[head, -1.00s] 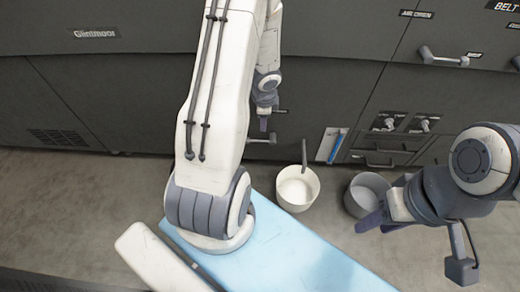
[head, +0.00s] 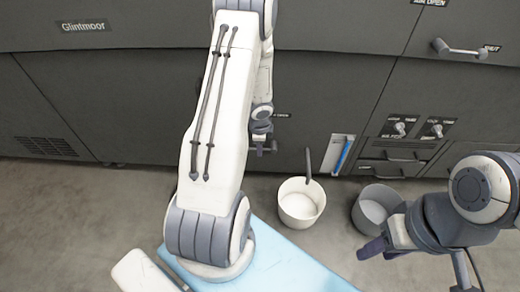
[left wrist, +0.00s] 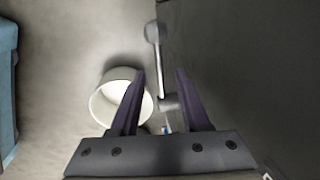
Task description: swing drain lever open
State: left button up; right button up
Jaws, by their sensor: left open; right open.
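The drain lever shows in the left wrist view as a pale metal bar (left wrist: 160,68) on the dark machine front, with a round grey hub at its far end and a knob at its near end. My left gripper (left wrist: 161,74) is open, and the bar appears between its two dark purple fingers. I cannot tell whether they touch it. In the head view my left gripper (head: 262,145) is small and low against the machine front, and it mostly hides the lever. My right gripper (head: 374,249) is open and empty, in front of the grey bucket.
A white bucket (head: 297,211) stands on the floor below and right of the left gripper. A grey bucket (head: 373,212) stands further right. The machine front (head: 130,95) carries another handle (head: 458,49) and several knobs. A light blue surface (head: 275,262) lies under my left arm.

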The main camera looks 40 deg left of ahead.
pick_arm(q)
jog(key=shift+f, duration=0.1)
grip_shut()
dwell(1.4)
